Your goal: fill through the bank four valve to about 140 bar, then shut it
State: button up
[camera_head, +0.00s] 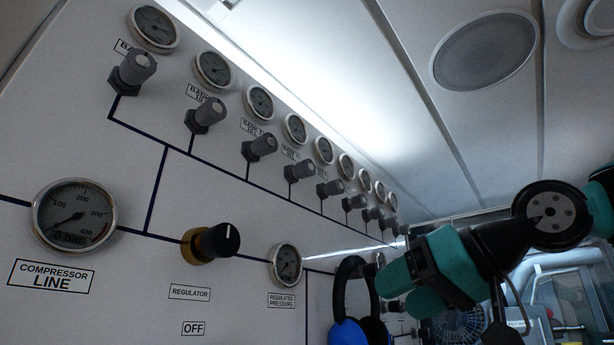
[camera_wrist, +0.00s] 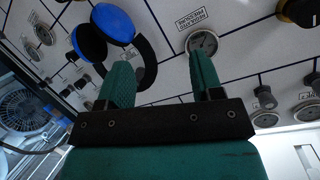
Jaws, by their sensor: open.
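A row of grey bank valve knobs runs along the white panel in the head view, each below a round gauge; one valve knob (camera_head: 260,147) is near the middle. The bank labels are too small or blurred to tell which is bank four. The compressor line gauge (camera_head: 74,215) shows its needle at the low end, with a digital readout that seems to be 0 bar. My gripper (camera_head: 404,288) is at the lower right, in front of the panel. In the wrist view my gripper (camera_wrist: 162,72) has its two teal fingers apart with nothing between them.
A black and yellow regulator knob (camera_head: 212,243) is beside the regulated pressure gauge (camera_head: 286,264), which also shows in the wrist view (camera_wrist: 203,42) by a fingertip. Blue and black ear defenders (camera_head: 348,332) hang close to my gripper. The ceiling is above the panel.

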notch_tip(320, 180, up, 22)
jog(key=s+d+n+t+y+p, duration=0.1)
jog(key=s+n+t+y+p, duration=0.15)
jog(key=p, duration=0.95)
send_near(311, 167)
jog(key=shift+m+y, duration=0.35)
jog(key=x, duration=0.9)
jog(key=shift+w+f, duration=0.1)
jog(key=shift+w, duration=0.05)
jog(key=shift+w+a+f, duration=0.15)
jog(key=shift+w+a, duration=0.15)
jog(key=shift+a, duration=0.05)
jog(key=c, duration=0.9)
